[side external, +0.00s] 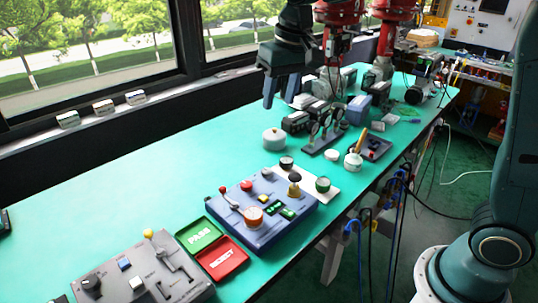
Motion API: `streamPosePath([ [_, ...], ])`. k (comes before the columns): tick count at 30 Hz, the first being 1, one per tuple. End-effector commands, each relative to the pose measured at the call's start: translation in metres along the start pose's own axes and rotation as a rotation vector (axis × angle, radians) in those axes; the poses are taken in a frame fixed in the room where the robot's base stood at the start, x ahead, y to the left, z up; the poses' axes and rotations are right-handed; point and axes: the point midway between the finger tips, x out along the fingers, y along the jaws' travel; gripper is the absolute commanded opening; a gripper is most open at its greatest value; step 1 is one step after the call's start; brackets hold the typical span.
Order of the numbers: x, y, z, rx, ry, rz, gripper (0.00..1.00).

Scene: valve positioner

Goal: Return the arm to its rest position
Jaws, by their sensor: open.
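My gripper (282,92) hangs in the air at the upper middle of the side external view, fingers pointing down. It is open and empty, above the teal workbench (120,175) and behind the blue control box. A round grey-white lidded pot (273,139) stands on the bench below it, apart from the fingers. My arm's upper links run out of the top of the picture.
A blue box (262,235) with a lever and buttons stands mid-bench. A grey lever panel (140,275), a green PASS tray (198,234) and a red REJECT tray (222,259) are nearer. Valve equipment (325,120) crowds the right of my gripper.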

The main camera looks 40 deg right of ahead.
Motion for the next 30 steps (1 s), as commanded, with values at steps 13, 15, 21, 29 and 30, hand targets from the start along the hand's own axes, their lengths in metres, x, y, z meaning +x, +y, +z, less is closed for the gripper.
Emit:
streamPosePath([
  [13,-0.044,0.039,0.087,-0.059,0.106,-0.013,0.42],
  [15,-0.048,0.044,0.102,-0.067,0.122,-0.014,0.42],
  [21,-0.052,0.059,0.144,-0.095,0.169,-0.014,0.42],
  [29,-0.046,0.076,0.197,-0.129,0.229,-0.009,0.42],
  [30,-0.044,0.078,0.205,-0.135,0.238,-0.008,0.42],
])
